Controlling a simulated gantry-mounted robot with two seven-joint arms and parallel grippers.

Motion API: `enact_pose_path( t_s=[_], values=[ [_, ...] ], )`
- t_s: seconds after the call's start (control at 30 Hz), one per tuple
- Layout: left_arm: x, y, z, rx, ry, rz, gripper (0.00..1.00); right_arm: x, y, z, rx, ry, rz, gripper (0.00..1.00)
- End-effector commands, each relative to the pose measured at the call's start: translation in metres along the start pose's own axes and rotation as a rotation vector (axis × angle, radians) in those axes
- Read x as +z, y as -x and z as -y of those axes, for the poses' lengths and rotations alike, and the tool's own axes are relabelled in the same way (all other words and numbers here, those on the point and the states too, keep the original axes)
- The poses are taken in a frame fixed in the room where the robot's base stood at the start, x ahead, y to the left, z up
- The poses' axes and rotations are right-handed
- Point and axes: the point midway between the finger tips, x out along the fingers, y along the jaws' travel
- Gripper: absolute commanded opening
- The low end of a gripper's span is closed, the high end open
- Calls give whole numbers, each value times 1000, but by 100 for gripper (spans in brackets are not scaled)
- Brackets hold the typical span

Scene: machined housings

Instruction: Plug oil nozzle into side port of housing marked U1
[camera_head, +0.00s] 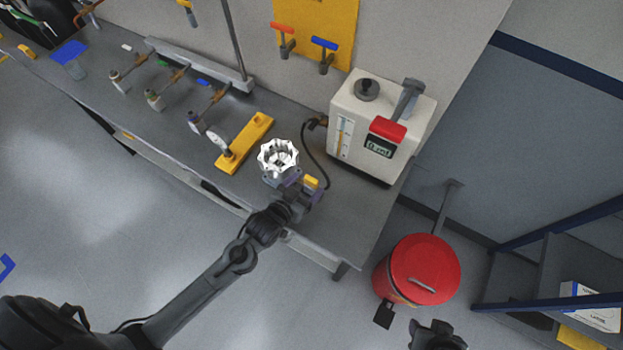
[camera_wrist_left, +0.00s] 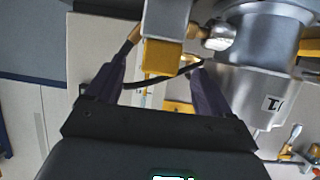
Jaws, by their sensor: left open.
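The silver housing (camera_head: 278,157) stands near the bench's front edge. In the left wrist view the housing (camera_wrist_left: 262,75) carries a white label, partly cut off, with a "1" readable. The oil nozzle (camera_wrist_left: 168,18) has a silver body and a yellow block (camera_wrist_left: 160,56); the block also shows in the head view (camera_head: 311,182). Its brass and silver end points at the housing's side and meets it in the picture; contact or depth cannot be told. My left gripper (camera_head: 306,191) is open, its purple fingers on either side of the yellow block. My right gripper (camera_head: 438,334) is partly cut off at the bottom.
A black hose (camera_head: 310,160) runs from the white dispenser (camera_head: 345,118) to the nozzle. A yellow fixture (camera_head: 243,142) lies left of the housing. Several handled fittings stand further left on the bench. A red bin (camera_head: 424,268) stands on the floor at right.

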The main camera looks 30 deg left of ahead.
Motion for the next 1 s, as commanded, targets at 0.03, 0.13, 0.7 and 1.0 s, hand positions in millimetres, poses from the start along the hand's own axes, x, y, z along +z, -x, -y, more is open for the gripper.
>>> enact_pose_path(
  t_s=[0.03, 0.13, 0.7, 1.0],
  values=[
    [1, 10, 0, 0, 0, 2, 82, 0, 0, 0, 0, 0, 0, 43],
    [0, 25, 0, -1, 1, 1, 82, 0, 1, 0, 2, 2, 0, 43],
    [0, 53, 0, 0, 1, -1, 82, 0, 1, -2, 7, 8, 1, 43],
    [2, 68, -2, -9, 38, 7, 82, 0, 1, -1, 3, 3, 0, 43]
  ],
)
